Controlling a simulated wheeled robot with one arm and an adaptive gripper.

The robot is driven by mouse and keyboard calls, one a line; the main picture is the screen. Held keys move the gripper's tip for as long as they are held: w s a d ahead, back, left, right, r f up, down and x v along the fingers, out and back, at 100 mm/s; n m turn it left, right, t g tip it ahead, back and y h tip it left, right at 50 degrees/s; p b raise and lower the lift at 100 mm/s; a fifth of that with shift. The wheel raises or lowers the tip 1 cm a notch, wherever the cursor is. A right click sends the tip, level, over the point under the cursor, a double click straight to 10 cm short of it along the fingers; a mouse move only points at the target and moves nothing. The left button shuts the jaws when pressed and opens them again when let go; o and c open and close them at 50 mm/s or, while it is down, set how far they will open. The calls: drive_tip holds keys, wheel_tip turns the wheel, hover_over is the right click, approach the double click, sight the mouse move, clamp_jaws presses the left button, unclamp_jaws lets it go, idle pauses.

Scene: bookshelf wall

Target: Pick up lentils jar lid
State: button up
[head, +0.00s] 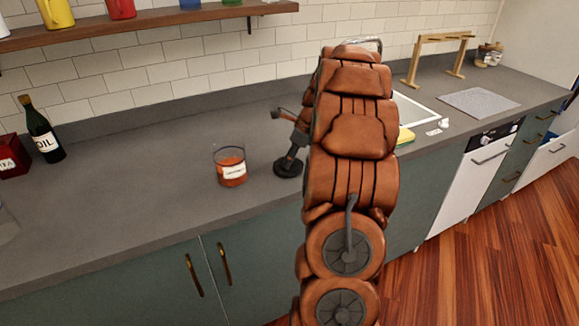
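A glass jar (231,168) with orange-red contents and a white label stands upright on the grey counter. Its top looks uncovered. A dark round disc (287,169), which looks like the jar lid, is just right of the jar, apart from it. I cannot tell whether it rests on the counter or is held slightly above. My gripper (289,158) points down, with its fingertip end at the disc. The gripper is small and dark here and partly hidden by my brown arm, so its finger opening is unclear.
A dark oil bottle (43,135) and a red box (12,157) stand at the left. A wooden shelf (150,20) overhangs the counter. A sink (412,112), yellow sponge (405,136) and wooden rack (435,56) are at the right. The counter left of the jar is clear.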

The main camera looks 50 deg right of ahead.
clamp_jaws()
